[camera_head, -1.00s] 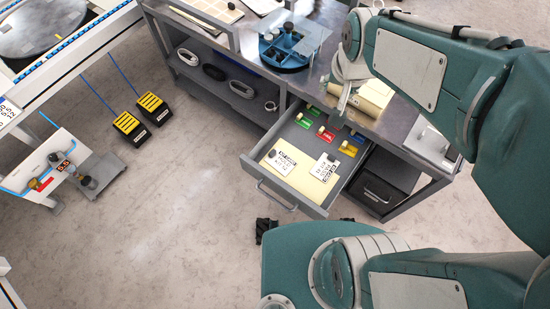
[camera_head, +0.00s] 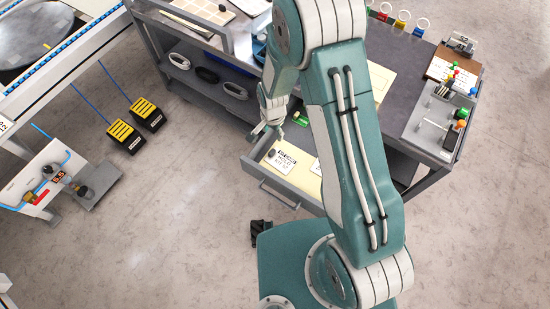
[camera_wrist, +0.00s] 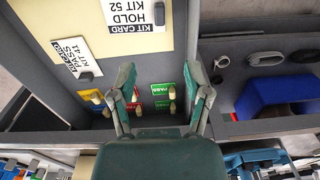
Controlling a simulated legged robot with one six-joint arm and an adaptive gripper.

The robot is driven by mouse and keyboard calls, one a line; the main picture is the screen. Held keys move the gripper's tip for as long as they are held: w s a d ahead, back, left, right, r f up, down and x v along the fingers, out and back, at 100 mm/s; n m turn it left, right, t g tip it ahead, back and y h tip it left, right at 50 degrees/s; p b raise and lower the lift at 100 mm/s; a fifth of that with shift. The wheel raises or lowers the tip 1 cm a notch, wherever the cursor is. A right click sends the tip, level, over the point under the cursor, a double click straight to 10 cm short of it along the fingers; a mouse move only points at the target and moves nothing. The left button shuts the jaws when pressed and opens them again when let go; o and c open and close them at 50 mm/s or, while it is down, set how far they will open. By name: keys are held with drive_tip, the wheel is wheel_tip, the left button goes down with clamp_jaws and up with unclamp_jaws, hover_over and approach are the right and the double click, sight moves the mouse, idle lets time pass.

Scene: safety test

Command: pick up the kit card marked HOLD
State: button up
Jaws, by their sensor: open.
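The white HOLD card (camera_wrist: 128,25), marked KIT 52, lies on the cream board in the open drawer (camera_wrist: 220,10) at the top of the wrist view. A dark knob (camera_wrist: 158,13) is at its right edge. From its position, it is the left card (camera_head: 284,160) in the head view; its print there is too small to read. A PASS card (camera_wrist: 74,58), marked KIT 41, lies left of it; my arm partly hides that card in the head view. My gripper (camera_wrist: 160,70) is open and empty, with the HOLD card ahead of its fingertips. It also shows over the drawer's back left (camera_head: 268,130).
Green, red and yellow tags (camera_wrist: 164,84) with knobs lie in the drawer between and beside my fingers. The drawer's side wall (camera_wrist: 187,40) stands to the right. A shelf with rolled bundles (camera_wrist: 265,58) and a blue bin (camera_wrist: 275,95) lies beyond it.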

wheel_tip(320, 180, down, 2)
hover_over(272, 152)
wheel_tip(272, 152, down, 5)
drive_tip(key=shift+w+f, duration=0.1)
drive_tip(key=shift+f, duration=2.95)
clamp_jaws()
